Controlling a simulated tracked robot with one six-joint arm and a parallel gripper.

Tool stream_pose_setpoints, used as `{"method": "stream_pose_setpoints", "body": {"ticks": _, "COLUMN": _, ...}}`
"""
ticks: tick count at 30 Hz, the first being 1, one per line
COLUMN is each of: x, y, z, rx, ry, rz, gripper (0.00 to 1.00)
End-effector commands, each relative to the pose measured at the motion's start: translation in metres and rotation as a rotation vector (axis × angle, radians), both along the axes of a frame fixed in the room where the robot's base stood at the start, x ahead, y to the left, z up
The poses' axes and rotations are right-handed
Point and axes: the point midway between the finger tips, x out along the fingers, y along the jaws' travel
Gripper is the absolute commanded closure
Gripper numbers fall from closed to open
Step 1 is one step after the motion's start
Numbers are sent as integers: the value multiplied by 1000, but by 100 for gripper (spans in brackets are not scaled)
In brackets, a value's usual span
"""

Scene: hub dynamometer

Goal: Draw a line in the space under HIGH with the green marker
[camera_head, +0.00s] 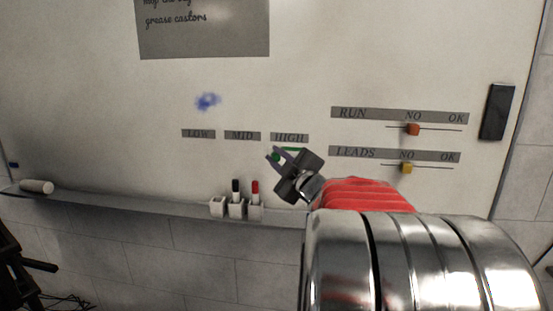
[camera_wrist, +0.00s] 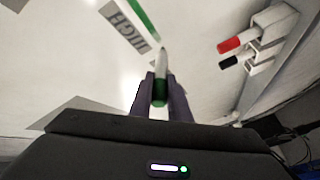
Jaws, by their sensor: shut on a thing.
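The whiteboard (camera_head: 90,100) carries the labels LOW, MID and HIGH (camera_head: 289,138) in a row. A short green line (camera_head: 295,149) shows just under HIGH; in the wrist view the green stroke (camera_wrist: 142,17) runs beside the HIGH label (camera_wrist: 125,24). My gripper (camera_head: 274,157) is at the board just below HIGH. It is shut on the green marker (camera_wrist: 160,92), which has a white body and points toward the board near the label's end. I cannot tell whether its tip touches the board.
A ledge (camera_head: 120,199) runs below the board. White holders there keep a black marker (camera_head: 236,187) and a red marker (camera_head: 255,187); the left holder (camera_head: 217,207) looks empty. RUN and LEADS sliders (camera_head: 407,168) are to the right. A blue smudge (camera_head: 207,101) is above LOW.

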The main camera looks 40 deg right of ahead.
Motion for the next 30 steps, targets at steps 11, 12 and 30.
{"method": "stream_pose_setpoints", "body": {"ticks": 11, "x": 1, "y": -2, "z": 0, "rx": 0, "ry": 0, "rz": 0, "gripper": 100}}
{"method": "stream_pose_setpoints", "body": {"ticks": 12, "x": 2, "y": -2, "z": 0, "rx": 0, "ry": 0, "rz": 0, "gripper": 100}}
{"method": "stream_pose_setpoints", "body": {"ticks": 30, "x": 6, "y": -7, "z": 0, "rx": 0, "ry": 0, "rz": 0, "gripper": 100}}
